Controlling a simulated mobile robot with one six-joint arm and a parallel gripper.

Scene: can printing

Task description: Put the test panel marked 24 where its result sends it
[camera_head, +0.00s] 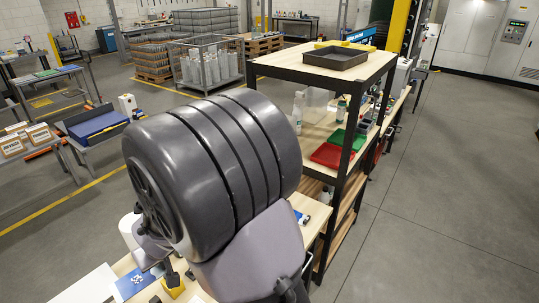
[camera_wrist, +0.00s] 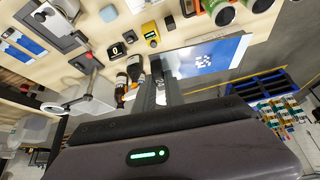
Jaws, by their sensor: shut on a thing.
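My gripper (camera_wrist: 163,78) is shut on a flat panel (camera_wrist: 215,58) in the wrist view. The panel has a bare silvery part beside the fingers and a blue part with a white printed pattern. No number on it is legible. What looks like the same panel shows at the bottom left of the head view (camera_head: 130,286), beside my arm, above the bench. A green tray (camera_head: 347,139) and a red tray (camera_head: 331,155) lie on the bench under the shelf. My large grey arm link hides much of the bench.
A grey tray (camera_head: 339,57) sits on the shelf top. In the wrist view a small display reading 0 (camera_wrist: 114,50), a yellow device (camera_wrist: 151,32) and bottles (camera_wrist: 132,68) stand near the fingers. Other blue panels (camera_wrist: 18,42) lie at the left. The floor at right is clear.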

